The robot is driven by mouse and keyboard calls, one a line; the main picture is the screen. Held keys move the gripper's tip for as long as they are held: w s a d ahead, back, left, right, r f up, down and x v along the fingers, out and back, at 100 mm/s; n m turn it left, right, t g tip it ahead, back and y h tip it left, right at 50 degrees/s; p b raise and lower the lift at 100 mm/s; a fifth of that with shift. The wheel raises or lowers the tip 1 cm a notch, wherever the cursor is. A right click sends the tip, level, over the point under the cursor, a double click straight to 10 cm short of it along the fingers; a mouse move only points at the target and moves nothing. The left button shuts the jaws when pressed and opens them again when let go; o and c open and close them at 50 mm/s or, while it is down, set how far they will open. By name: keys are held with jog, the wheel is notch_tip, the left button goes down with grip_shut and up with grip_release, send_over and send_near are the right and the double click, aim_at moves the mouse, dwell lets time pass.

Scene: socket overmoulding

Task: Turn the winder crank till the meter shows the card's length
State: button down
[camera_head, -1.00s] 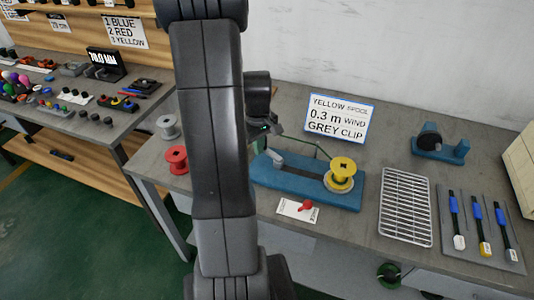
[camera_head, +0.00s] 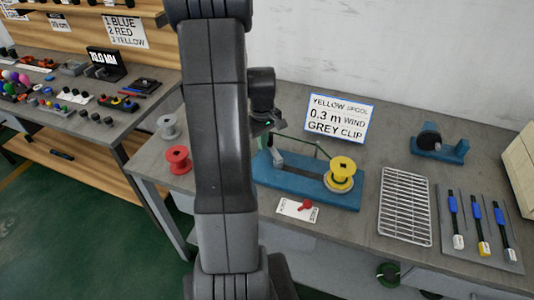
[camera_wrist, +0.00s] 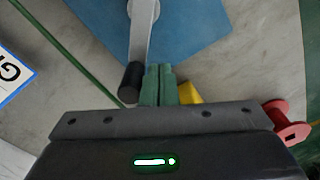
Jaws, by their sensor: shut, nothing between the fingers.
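The winder has a blue base (camera_head: 300,188) with a yellow spool (camera_head: 342,170) on its right end. Its grey crank arm (camera_head: 277,158) stands at the left end. In the wrist view the crank arm (camera_wrist: 143,30) ends in a black handle (camera_wrist: 131,82). My gripper (camera_wrist: 157,85) has green fingers, shut and empty, just right of the handle; I cannot tell if they touch it. In the head view my arm partly hides the gripper (camera_head: 275,125). The card (camera_head: 339,118) reads yellow spool, 0.3 m wind, grey clip. I see no readable winder meter.
A red spool (camera_head: 178,160) and a grey spool (camera_head: 168,127) stand left of my arm. A wire rack (camera_head: 405,206), a tray of blue-handled tools (camera_head: 480,228) and a blue stand (camera_head: 440,146) lie right. A small label with a red piece (camera_head: 298,209) lies in front.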

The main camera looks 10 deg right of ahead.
jog(key=shift+d, duration=0.1)
jog(key=shift+w+d, duration=0.45)
jog(key=shift+d, duration=0.3)
jog(key=shift+w+d, duration=0.15)
jog(key=shift+d, duration=0.85)
